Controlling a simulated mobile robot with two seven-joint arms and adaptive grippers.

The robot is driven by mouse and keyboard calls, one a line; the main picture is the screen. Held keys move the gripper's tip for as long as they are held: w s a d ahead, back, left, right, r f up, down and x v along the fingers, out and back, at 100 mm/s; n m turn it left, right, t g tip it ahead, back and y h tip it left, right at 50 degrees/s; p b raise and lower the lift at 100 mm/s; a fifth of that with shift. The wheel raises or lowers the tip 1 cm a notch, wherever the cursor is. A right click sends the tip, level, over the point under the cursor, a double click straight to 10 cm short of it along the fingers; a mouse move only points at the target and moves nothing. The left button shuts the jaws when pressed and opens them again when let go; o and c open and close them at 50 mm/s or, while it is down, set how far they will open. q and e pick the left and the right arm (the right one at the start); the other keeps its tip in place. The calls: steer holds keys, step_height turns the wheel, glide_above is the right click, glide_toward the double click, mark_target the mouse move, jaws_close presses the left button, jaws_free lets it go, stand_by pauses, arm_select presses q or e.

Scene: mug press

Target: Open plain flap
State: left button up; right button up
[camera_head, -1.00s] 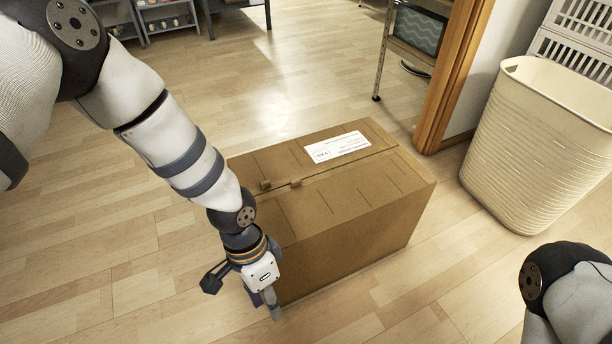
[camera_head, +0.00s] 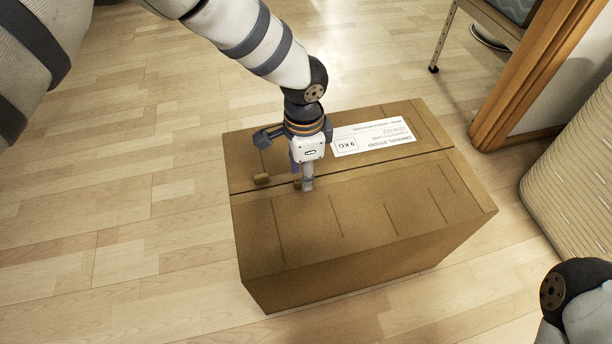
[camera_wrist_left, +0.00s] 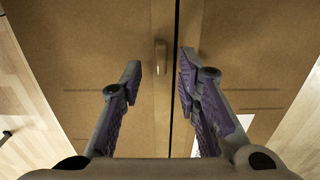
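A closed brown cardboard box (camera_head: 360,260) stands on the floor, with a seam across its top. The plain flap (camera_head: 400,205) is on the near side of the seam; the far flap (camera_head: 390,112) bears a white label. A small tab (camera_head: 297,185) sits at the plain flap's seam edge, partly hidden by my left gripper (camera_head: 307,184). The left wrist view shows my left gripper (camera_wrist_left: 159,80) pointing down at the box top, fingers apart, with the tab (camera_wrist_left: 160,57) lying in line with the gap between them. My right gripper is out of view.
A cream basket (camera_head: 578,175) stands at the right, near a wooden door frame (camera_head: 530,75). A metal-legged rack (camera_head: 446,35) is at the back. Floor (camera_head: 120,215) left of the box is clear.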

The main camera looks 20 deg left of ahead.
arm_select(q)
steer(key=shift+f, duration=0.95)
jaws_close()
